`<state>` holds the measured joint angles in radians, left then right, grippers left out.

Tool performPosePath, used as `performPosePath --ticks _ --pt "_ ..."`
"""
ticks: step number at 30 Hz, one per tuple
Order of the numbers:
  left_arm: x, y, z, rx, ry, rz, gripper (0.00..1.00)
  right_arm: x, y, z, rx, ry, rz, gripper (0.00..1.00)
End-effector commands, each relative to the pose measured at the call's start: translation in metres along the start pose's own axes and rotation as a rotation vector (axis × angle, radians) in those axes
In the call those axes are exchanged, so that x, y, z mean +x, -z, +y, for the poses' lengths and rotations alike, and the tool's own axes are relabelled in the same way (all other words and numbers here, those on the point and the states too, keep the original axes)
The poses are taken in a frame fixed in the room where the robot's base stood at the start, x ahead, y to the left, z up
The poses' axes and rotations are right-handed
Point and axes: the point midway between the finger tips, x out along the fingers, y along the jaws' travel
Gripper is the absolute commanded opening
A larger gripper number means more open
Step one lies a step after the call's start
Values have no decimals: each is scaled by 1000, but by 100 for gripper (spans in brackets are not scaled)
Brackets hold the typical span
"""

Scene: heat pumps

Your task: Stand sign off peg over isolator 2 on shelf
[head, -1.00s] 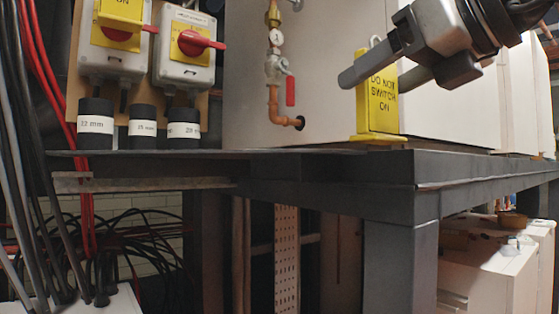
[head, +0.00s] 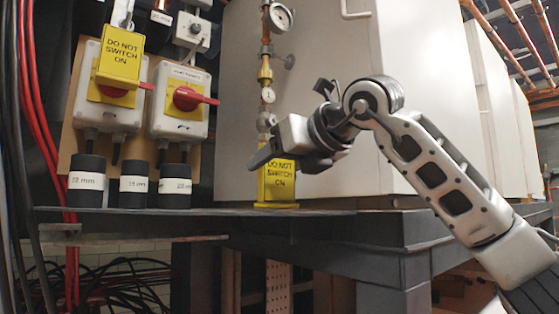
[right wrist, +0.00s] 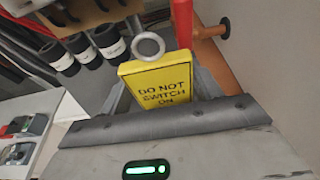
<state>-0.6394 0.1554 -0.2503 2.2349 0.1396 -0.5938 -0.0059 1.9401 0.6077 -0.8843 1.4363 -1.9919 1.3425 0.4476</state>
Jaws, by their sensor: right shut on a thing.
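A yellow DO NOT SWITCH ON sign (head: 279,183) with a flared foot is upright at the shelf, in front of the pipe. Whether its foot touches the shelf I cannot tell. My right gripper (head: 270,153) is shut on its upper part. In the right wrist view the sign (right wrist: 155,82) shows between the fingers, a metal ring at its top. A second yellow sign (head: 121,57) hangs over the left isolator (head: 108,118). The right isolator (head: 183,123) has an uncovered red handle. The dark shelf (head: 225,224) runs below. My left gripper is out of view.
Several black cylinders with white size labels, one marked 22 mm (head: 87,181), stand on the shelf below the isolators. A copper pipe with gauges (head: 266,75) rises behind the held sign. Bare shelf lies between the cylinders and the sign. White cabinets (head: 320,55) stand behind.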

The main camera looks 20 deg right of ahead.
Motion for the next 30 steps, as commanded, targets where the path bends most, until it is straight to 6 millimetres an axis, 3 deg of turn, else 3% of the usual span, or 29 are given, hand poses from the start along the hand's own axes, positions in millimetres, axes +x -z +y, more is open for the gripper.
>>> performPosePath --ticks 14,15,16,27,30 --pt "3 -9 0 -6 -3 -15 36 2 6 0 0 1 0 45" --pt "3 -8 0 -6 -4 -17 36 1 5 0 0 1 0 74" --pt "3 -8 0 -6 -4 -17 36 1 5 0 0 1 0 83" --pt "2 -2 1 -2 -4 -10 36 0 1 0 0 1 0 85" --pt "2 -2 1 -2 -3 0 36 -11 2 -1 -1 2 -3 85"
